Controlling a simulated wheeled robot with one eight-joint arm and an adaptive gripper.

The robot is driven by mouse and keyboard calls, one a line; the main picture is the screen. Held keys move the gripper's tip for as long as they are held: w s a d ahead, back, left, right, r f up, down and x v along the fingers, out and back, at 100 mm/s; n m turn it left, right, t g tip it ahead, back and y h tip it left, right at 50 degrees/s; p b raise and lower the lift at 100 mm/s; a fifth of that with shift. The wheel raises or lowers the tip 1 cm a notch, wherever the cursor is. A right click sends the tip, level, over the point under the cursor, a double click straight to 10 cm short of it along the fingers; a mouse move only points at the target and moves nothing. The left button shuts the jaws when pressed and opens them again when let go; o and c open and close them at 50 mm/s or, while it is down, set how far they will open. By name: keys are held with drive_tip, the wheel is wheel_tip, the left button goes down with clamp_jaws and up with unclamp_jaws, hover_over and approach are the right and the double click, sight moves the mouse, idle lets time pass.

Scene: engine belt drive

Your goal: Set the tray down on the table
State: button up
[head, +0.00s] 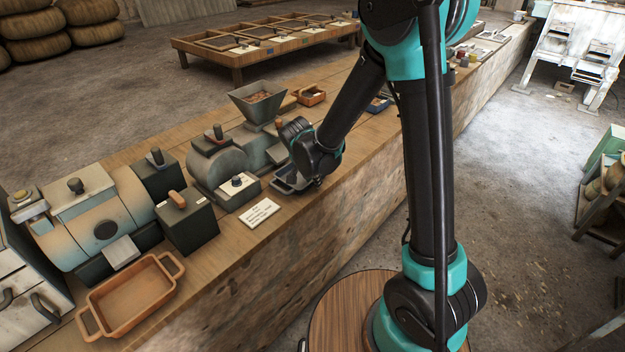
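A small grey metal tray (284,185) is at the long counter's front edge, below the mill's spout. My gripper (316,182) points down at the right end of this tray, close to it or touching it. The fingers are small and partly hidden by the wrist, so I cannot tell whether they are closed on the tray. I also cannot tell whether the tray rests on the wooden counter top (345,165) or is slightly above it. An orange-brown tray (130,298) with two loop handles sits empty on the counter at the lower left.
A grey mill (215,165) with a hopper (258,100) stands behind the grey tray. A white label card (259,212) lies to its left. A drum machine (95,225) and a dark box (188,225) stand further left. A low display table (265,45) is behind.

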drive_tip(key=v, duration=1.2)
drive_tip(key=s+d+f+n, duration=0.2)
drive_tip(key=s+d, duration=0.3)
drive_tip(key=d, duration=0.3)
drive_tip(key=s+d+f+n+y, duration=0.1)
drive_tip(key=s+d+f+n, duration=0.2)
drive_tip(key=d, duration=0.6)
drive_tip(key=s+d+f+n, duration=0.2)
drive_tip(key=s+d, duration=0.4)
drive_tip(key=d, duration=0.2)
drive_tip(key=shift+s+d+n+y, duration=0.25)
drive_tip(key=shift+s+n+y, duration=0.15)
